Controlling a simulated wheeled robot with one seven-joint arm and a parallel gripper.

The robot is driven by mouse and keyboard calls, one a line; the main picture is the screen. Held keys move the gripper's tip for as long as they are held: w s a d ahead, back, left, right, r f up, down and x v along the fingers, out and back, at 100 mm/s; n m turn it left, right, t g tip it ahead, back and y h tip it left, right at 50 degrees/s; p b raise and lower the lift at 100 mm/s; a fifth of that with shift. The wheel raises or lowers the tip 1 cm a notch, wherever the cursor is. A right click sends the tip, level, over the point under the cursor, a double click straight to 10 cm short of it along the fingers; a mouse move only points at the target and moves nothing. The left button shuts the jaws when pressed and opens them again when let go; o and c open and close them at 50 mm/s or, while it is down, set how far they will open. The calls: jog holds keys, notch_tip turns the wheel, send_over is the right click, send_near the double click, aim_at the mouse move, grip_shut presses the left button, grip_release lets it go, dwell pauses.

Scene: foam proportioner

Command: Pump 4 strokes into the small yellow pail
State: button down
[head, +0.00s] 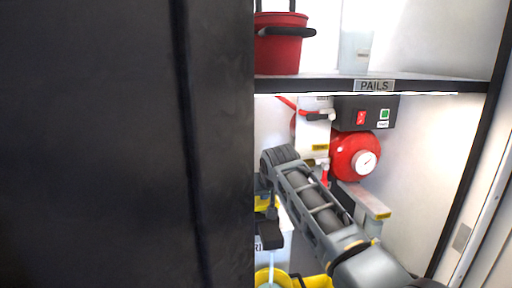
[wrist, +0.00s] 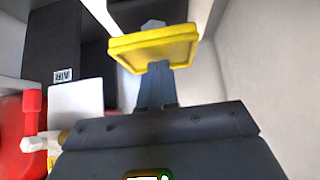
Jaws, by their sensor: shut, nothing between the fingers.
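My gripper (wrist: 157,88) is shut and empty in the wrist view. Its fingertips are close beneath a flat yellow pad (wrist: 153,46); I cannot tell whether they touch it. In the head view my arm reaches in from the lower right, and its end is partly hidden by a dark upright panel. A yellow rounded object (head: 268,276), perhaps the small yellow pail, is cut off by the bottom edge of the head view. Its inside cannot be seen.
A shelf labelled PAILS (head: 420,84) holds a red pail (head: 278,50) and a pale translucent container (head: 355,52). Below are a black switch box (head: 347,115) and a red round body with a gauge (head: 365,161). The dark panel (head: 120,140) fills the left half.

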jog(key=shift+s, duration=0.1)
jog(key=shift+r+p, duration=2.1)
jog(key=shift+r, duration=0.65)
jog(key=shift+r, duration=0.1)
notch_tip(320, 180, up, 4)
jog(key=p, duration=0.2)
jog(key=shift+p, duration=0.3)
